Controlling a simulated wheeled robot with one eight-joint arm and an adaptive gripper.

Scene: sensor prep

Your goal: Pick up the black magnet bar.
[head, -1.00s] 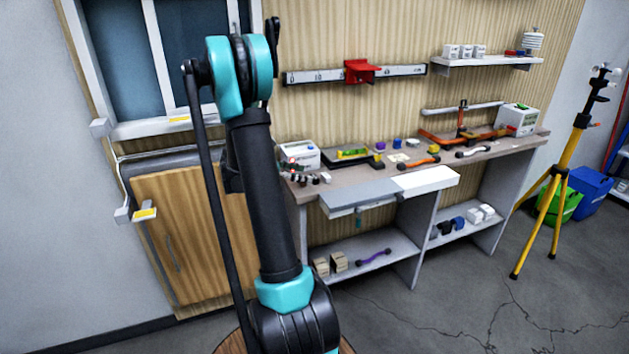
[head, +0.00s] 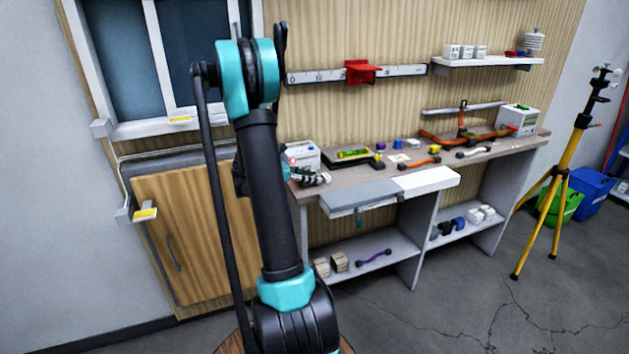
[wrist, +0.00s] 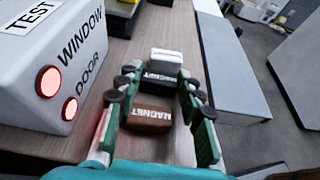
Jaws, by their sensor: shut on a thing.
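The black magnet bar (wrist: 158,79), with white MAGNET lettering, sits between my fingertips in the wrist view. My gripper (wrist: 157,75) is shut on it, with a dark-padded green finger on each side. A brown MAGNET bar (wrist: 148,118) shows between the fingers, closer to the camera. A white bar (wrist: 166,57) lies just beyond the black one. In the head view my gripper (head: 312,178) is low at the left end of the workbench, and its fingers hide the black bar. I cannot tell whether the bar is clear of the bench top.
A white box with red lights, labelled WINDOW and DOOR (wrist: 55,70), stands close left of my gripper. A grey ledge (wrist: 232,80) runs along the bench's front at the right. Other tools lie farther along the workbench (head: 345,178).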

